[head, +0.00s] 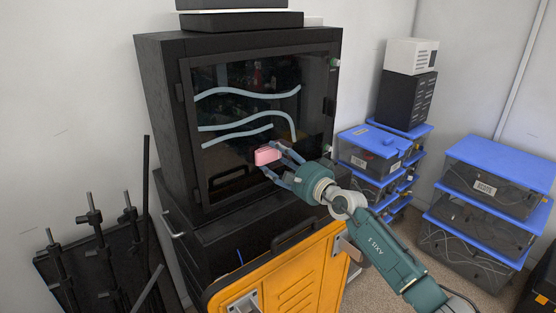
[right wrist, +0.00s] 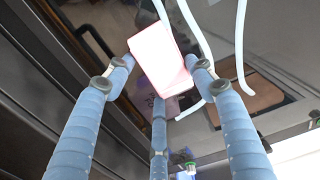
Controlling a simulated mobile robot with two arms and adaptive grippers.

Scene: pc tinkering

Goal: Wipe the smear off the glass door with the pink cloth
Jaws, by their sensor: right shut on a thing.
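The glass door (head: 225,162) on the front of the black cabinet carries a smear (head: 240,134) of several pale blue wavy streaks. The streaks also show in the right wrist view (right wrist: 240,45). My right gripper (head: 270,157) is shut on the pink cloth (head: 267,155), a small block-like pad, in front of the door's lower right part, below and right of the lowest streak. In the right wrist view the cloth (right wrist: 160,55) sits tilted between the fingers, close to the glass; I cannot tell if it touches. My left gripper is not in view.
Blue-lidded bins (head: 375,140) are stacked to the right, with more bins (head: 490,160) farther right. A black rack with posts (head: 90,215) stands at the left.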

